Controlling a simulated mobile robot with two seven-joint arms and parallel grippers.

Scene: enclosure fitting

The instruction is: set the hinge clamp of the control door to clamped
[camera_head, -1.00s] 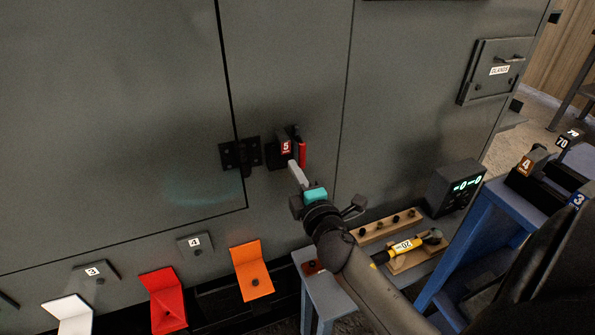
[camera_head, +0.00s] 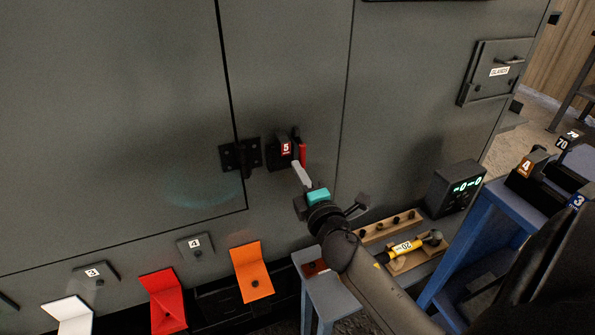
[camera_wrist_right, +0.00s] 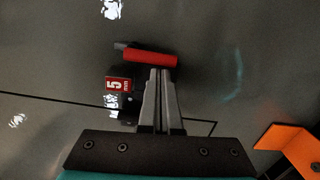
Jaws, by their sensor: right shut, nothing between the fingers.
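The hinge clamp (camera_head: 285,149) is a dark block with a red "5" label and a red lever (camera_head: 302,154). It sits on the grey enclosure beside the black hinge (camera_head: 240,154) of the control door (camera_head: 120,120). My right gripper (camera_head: 296,166) is shut and empty, its fingertips just below the lever. In the right wrist view the shut fingers (camera_wrist_right: 159,72) end at the lower edge of the red lever (camera_wrist_right: 150,57); I cannot tell whether they touch. The clamp block (camera_wrist_right: 118,84) shows left of the fingers. My left gripper is not in view.
Orange (camera_head: 251,271), red (camera_head: 164,299) and white (camera_head: 70,314) angled plates stand along the enclosure's bottom. A blue bench (camera_head: 478,235) and a wooden tray with a yellow tool (camera_head: 404,248) are at right.

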